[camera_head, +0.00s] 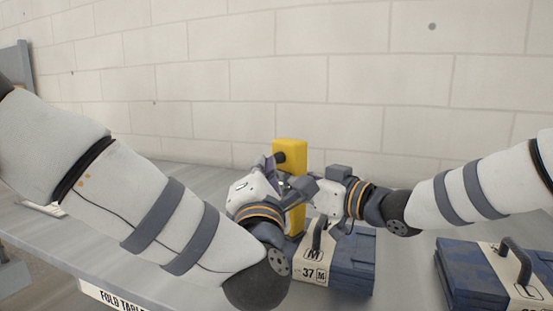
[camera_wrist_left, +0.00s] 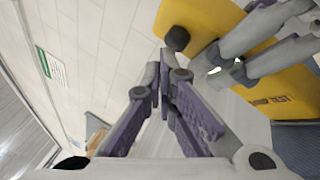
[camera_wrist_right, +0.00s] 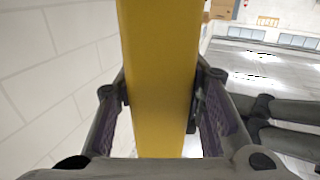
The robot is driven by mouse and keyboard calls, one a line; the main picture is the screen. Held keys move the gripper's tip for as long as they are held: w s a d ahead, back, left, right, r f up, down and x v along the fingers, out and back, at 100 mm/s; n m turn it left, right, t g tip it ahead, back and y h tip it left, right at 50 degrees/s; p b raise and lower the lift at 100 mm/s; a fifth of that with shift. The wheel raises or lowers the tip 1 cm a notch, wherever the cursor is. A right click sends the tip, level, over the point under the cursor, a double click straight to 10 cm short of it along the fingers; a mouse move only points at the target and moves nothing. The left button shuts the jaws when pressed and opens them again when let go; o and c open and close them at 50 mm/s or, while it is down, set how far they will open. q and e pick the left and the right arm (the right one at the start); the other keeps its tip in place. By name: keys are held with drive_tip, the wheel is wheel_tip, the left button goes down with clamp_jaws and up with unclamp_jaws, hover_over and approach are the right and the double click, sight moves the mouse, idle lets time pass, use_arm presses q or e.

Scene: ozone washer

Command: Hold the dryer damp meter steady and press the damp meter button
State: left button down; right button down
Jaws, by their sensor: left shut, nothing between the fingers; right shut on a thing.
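The yellow damp meter (camera_head: 293,148) stands upright above the table in the head view, with a dark round button (camera_head: 280,158) on its face. In the left wrist view the meter (camera_wrist_left: 262,75) shows dark lettering ending in "TEST", and its black button (camera_wrist_left: 177,38) sticks out. My left gripper (camera_wrist_left: 165,62) is shut and empty, its fingertips close by the button; I cannot tell whether they touch it. My right gripper (camera_wrist_right: 160,95) is shut on the meter (camera_wrist_right: 158,60), one finger on each side. In the head view the two grippers hide the meter's middle.
A blue case marked M 37 (camera_head: 350,262) stands on the table (camera_head: 215,178) just below the grippers. Another blue case marked L (camera_head: 470,275) stands at the right. A white block wall (camera_head: 350,60) rises behind. The table's left part is mostly clear.

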use_arm(q)
drive_tip(key=shift+w+d, duration=0.35)
drive_tip(key=shift+w, duration=0.05)
idle(0.7)
drive_tip(key=shift+s+a, duration=0.6)
drive_tip(key=shift+s, duration=0.1)
drive_tip(key=s+a, duration=0.3)
drive_tip(key=s, duration=0.1)
drive_tip(key=shift+a, duration=0.15)
idle(0.4)
drive_tip(key=shift+w, duration=0.1)
idle(0.3)
use_arm(e)
drive_tip(key=c, duration=1)
unclamp_jaws()
drive_tip(key=shift+o, duration=0.2)
